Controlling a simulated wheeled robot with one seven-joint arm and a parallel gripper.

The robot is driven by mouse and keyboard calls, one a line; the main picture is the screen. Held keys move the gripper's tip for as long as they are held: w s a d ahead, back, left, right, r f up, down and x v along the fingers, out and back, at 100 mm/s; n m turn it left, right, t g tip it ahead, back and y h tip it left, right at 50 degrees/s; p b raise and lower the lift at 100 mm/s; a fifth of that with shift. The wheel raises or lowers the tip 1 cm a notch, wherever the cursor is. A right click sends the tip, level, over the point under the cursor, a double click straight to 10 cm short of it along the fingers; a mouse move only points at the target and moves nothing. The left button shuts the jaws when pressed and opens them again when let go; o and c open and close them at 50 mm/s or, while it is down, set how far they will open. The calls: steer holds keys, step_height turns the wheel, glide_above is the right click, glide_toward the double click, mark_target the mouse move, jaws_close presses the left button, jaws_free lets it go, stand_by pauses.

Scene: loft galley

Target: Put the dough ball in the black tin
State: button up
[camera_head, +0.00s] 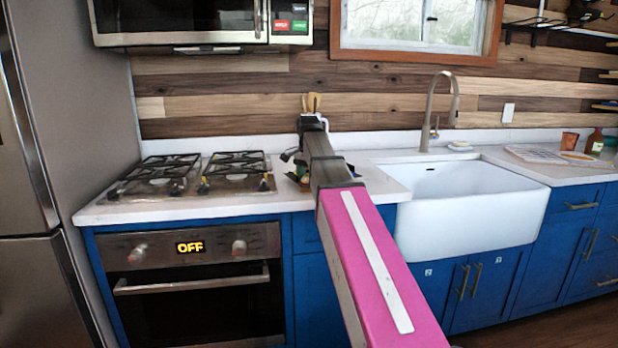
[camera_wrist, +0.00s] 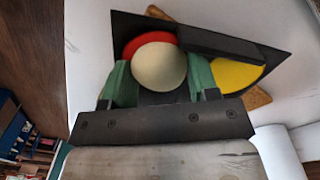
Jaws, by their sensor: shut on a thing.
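The pale cream dough ball (camera_wrist: 158,66) is held between the two green finger pads of my gripper (camera_wrist: 160,84) in the wrist view. The black tin (camera_wrist: 125,27) shows behind the ball as a dark angular shape. A red round patch (camera_wrist: 134,46) and a yellow round patch (camera_wrist: 236,74) show against it; the ball partly covers the red one. I cannot tell the gap between the ball and the tin. In the head view my arm hides most of the gripper, the ball and the tin over the counter.
A brown board edge (camera_wrist: 258,97) shows under the tin. In the head view the gas stove (camera_head: 190,178) is left of my arm and the white sink (camera_head: 470,195) with its tall tap (camera_head: 430,120) is right. Utensils (camera_head: 314,102) stand behind the arm, near the wooden wall.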

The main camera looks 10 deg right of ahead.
steer(key=shift+s+f, duration=0.45)
steer(key=shift+f, duration=0.5)
steer(key=o, duration=0.8)
steer(key=shift+s, duration=0.2)
steer(key=shift+o, duration=0.6)
step_height(320, 180, up, 14)
steer(key=w, duration=0.1)
steer(key=shift+w+f, duration=0.15)
steer(key=shift+f, duration=0.1)
